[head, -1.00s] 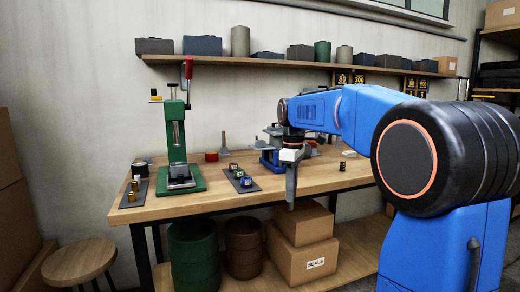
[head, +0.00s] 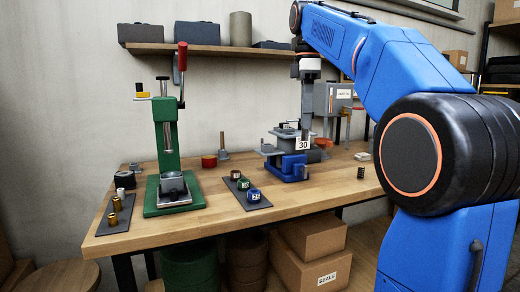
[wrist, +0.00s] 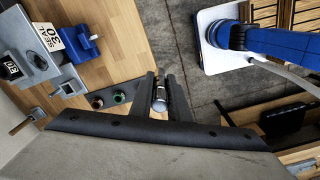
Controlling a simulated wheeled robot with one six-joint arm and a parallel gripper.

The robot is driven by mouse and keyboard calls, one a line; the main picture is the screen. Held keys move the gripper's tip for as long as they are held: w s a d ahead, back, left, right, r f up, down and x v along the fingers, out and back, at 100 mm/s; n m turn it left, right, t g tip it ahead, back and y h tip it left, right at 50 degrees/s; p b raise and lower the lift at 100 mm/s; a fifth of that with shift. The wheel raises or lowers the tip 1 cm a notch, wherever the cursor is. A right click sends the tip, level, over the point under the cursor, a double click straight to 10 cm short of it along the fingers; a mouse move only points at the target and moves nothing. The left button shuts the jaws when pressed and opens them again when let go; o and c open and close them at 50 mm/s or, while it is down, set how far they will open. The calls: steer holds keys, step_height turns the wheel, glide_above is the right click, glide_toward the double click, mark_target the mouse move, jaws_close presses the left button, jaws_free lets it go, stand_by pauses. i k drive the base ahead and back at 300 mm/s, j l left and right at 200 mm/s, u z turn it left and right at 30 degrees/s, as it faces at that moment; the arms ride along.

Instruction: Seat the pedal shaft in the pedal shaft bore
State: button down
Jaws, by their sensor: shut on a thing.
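In the wrist view my gripper (wrist: 160,80) is shut on a slim silver and dark cylinder (wrist: 159,95), seen nearly end-on, which I take to be the pedal shaft. In the head view my gripper (head: 306,125) points down and overlaps the blue vise (head: 292,167) in the picture. The shaft cannot be made out there. The vise carries grey parts and a tag reading 30. In the wrist view the vise (wrist: 85,45) is at the upper left, apart from the gripper. I cannot pick out the pedal shaft bore in either view.
A green press (head: 167,150) with a red lever stands left on the bench (head: 225,215). A dark mat (head: 240,196) holds red, green and blue-banded rings. Another mat holds brass pieces. A small dark cylinder (head: 361,173) stands right. The front-right bench top is mostly clear.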

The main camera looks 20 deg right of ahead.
mark_target(288, 141)
steer(key=i, duration=0.9)
steer(key=k+j, duration=0.25)
steer(key=j, duration=0.1)
